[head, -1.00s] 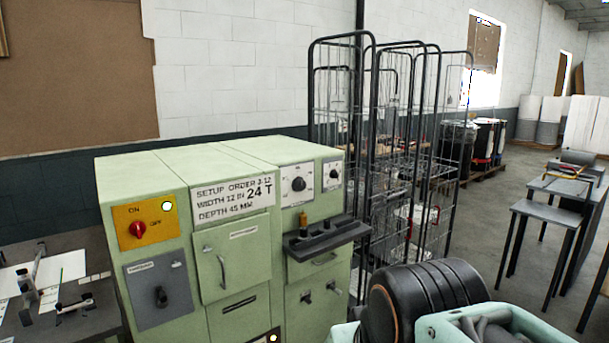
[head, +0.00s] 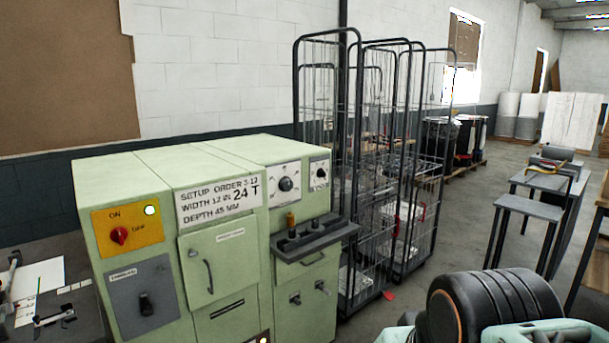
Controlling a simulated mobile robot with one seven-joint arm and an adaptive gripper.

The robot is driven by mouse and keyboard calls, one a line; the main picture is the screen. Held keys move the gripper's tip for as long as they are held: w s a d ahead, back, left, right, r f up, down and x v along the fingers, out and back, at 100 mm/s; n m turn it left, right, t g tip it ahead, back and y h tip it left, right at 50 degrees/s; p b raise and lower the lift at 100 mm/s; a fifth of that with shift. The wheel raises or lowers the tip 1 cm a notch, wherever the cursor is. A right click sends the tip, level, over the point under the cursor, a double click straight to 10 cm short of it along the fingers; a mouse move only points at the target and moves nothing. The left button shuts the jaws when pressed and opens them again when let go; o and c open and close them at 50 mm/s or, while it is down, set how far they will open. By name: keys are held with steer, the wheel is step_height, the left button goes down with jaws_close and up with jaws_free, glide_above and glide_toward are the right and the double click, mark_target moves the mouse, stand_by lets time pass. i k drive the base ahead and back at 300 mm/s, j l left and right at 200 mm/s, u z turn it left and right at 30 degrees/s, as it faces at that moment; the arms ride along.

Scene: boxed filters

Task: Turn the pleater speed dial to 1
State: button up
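A pale green machine (head: 126,180) stands at the left and centre in the head view. Its upper right panels carry a larger dial (head: 286,184) with a black knob on a white scale, and a smaller dial (head: 320,173) to its right. The dial labels and settings are too small to read, so I cannot tell which is the pleater speed dial. My gripper is not in view. Only black and mint-green parts of my own arm show at the lower right, apart from the dials in the picture.
A dark shelf (head: 318,238) juts out below the dials. A red knob (head: 119,235) sits on a yellow plate, with a lit lamp (head: 150,210) beside it. Wire cages (head: 350,200) stand right of the machine. Grey tables (head: 515,205) stand farther right, with open floor between.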

mark_target(321, 173)
steer(key=i+l, duration=0.55)
steer(key=i, duration=0.2)
steer(key=i+l+u, duration=0.1)
steer(key=i+l, duration=0.5)
steer(key=i, duration=0.15)
